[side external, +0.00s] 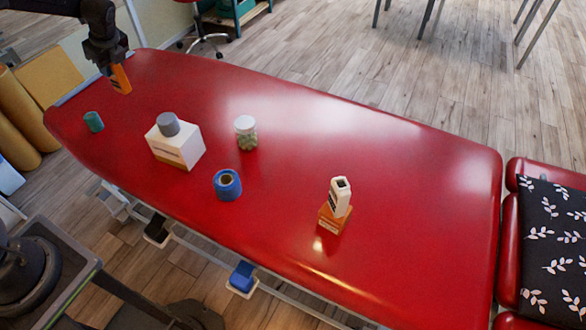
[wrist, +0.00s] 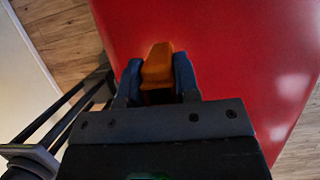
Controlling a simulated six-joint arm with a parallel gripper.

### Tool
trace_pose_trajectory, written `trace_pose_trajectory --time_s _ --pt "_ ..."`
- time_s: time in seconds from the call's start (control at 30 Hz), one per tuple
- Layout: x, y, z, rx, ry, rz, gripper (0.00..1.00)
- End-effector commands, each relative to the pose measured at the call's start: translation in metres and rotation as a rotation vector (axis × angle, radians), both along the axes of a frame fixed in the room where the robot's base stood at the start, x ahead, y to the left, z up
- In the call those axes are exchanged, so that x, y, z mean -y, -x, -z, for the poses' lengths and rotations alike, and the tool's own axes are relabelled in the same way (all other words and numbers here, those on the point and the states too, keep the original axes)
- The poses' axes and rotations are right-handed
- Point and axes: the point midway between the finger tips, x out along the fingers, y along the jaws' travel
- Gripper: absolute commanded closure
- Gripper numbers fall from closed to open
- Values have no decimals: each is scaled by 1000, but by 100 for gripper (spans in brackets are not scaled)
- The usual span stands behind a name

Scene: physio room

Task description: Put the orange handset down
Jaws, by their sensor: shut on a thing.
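The orange handset (side external: 121,79) is at the far left end of the red treatment table in the side view. My gripper (side external: 112,69) is shut on it from above. In the wrist view the orange handset (wrist: 157,66) shows between the two dark blue fingers of my gripper (wrist: 158,82), with the red table top beyond it. I cannot tell whether its lower end touches the table. Its upper part is hidden by my gripper.
On the red table (side external: 400,160) stand a teal cylinder (side external: 93,121), a white box (side external: 177,143) with a grey cylinder (side external: 168,124) on top, a lidded jar (side external: 245,132), a blue tape roll (side external: 227,184) and a white device in an orange stand (side external: 333,218). The table's middle back is clear.

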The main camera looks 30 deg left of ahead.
Motion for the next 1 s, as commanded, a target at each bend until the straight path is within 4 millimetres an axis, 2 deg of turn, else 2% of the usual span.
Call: trace_pose_trajectory --time_s 0.17,0.5,1.0 --pt "39 -19 4 -2 -1 -253 97" --pt "129 -49 9 -3 1 -930 97" --pt "258 -67 7 -7 1 -1906 97"
